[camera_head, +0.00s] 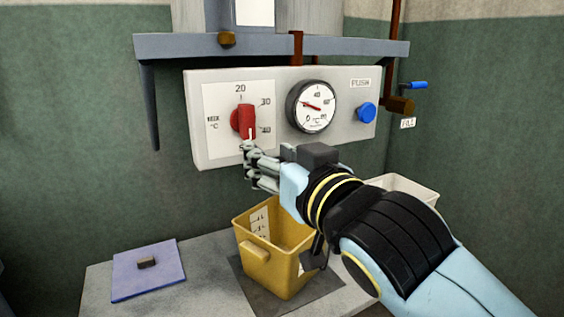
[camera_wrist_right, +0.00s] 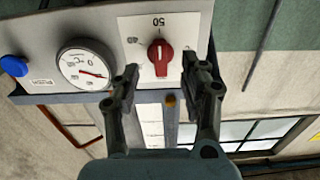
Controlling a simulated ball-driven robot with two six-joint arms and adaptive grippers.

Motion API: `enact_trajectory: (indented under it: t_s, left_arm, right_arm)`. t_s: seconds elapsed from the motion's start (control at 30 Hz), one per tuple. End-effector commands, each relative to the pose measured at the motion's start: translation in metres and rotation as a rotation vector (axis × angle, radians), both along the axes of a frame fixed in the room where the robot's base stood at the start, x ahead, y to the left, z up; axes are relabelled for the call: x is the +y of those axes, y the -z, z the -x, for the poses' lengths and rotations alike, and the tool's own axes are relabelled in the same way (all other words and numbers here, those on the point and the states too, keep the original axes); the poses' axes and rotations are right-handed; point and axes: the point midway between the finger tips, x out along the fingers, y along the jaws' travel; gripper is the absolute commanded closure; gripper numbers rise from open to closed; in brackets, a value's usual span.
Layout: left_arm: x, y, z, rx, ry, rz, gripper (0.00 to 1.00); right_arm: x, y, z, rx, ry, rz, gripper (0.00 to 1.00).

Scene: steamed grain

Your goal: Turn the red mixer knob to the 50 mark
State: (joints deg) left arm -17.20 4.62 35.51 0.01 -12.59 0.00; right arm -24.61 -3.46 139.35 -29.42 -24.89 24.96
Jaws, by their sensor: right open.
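The red mixer knob (camera_head: 246,119) sits on a white dial plate marked 20, 30 and 40, with a partly hidden mark at the bottom. My right gripper (camera_head: 251,154) is just below and in front of the knob. In the right wrist view my right gripper (camera_wrist_right: 160,66) is open and empty, with its fingers apart on either side of the knob. Contact is not visible. My left gripper is not in view.
A round gauge (camera_head: 312,105) and a blue push button (camera_head: 366,113) are on the same panel (camera_head: 345,84). A yellow bucket (camera_head: 259,253) stands below my right arm. A blue board (camera_head: 150,279) lies at left. A shelf (camera_head: 345,46) juts out above the panel.

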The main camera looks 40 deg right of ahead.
Motion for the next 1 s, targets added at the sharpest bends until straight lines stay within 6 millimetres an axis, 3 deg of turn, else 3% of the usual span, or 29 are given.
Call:
enact_trajectory:
  t_s: [0.1,0.3,0.93,1.0]
  left_arm:
    - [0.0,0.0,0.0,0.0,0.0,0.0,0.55]
    - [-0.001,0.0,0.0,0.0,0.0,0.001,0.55]
    - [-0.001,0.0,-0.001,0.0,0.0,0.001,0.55]
    - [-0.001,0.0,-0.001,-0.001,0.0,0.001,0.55]
  right_arm:
    - [0.004,0.001,0.019,0.003,0.001,-0.002,0.56]
    - [0.007,0.0,0.031,0.001,0.001,0.0,0.56]
    - [0.008,-0.008,0.024,-0.022,-0.008,0.011,0.56]
    - [0.011,0.018,0.015,0.022,-0.022,0.015,0.56]
